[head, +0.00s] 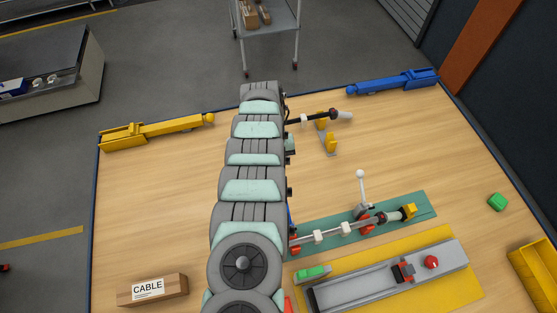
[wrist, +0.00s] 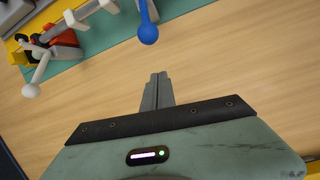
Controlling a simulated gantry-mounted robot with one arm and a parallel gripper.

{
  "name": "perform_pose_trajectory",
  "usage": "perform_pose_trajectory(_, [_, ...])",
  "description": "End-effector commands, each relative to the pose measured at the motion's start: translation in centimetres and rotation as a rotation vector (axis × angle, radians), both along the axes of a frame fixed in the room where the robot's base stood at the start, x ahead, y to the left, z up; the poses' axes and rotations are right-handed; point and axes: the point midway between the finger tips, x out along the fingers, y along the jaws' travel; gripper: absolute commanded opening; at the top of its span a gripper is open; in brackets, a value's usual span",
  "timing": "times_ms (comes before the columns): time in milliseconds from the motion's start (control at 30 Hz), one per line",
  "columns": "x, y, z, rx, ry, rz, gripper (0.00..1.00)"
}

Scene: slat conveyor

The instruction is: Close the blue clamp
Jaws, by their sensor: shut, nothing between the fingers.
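The blue clamp's lever with its ball knob (wrist: 148,34) enters the top of the wrist view; the rest of the clamp is cut off there. In the head view, my arm hides most of this clamp, and only a thin blue sliver shows beside the arm. My gripper (wrist: 158,78) is shut and empty, its fingertips over bare wood just below the blue knob in the picture, apart from it. My gripper is hidden under my arm in the head view. A second clamp with a white knob (head: 360,174) stands on the green mat (head: 425,203); its white knob (wrist: 31,90) also shows in the wrist view.
A rod with white blocks (head: 318,237) lies along the mat. A grey fixture with a red button (head: 431,262) sits on a yellow mat in front. A cable box (head: 152,289), green block (head: 498,202) and yellow bin (head: 536,272) stand around. The left tabletop is mostly clear.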

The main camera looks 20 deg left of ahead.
Motion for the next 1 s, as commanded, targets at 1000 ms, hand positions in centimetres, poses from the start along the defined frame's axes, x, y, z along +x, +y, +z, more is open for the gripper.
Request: perform_pose_trajectory(1000, [-3.4,-2.2,-0.8,0.002,-0.005,0.000,0.00])
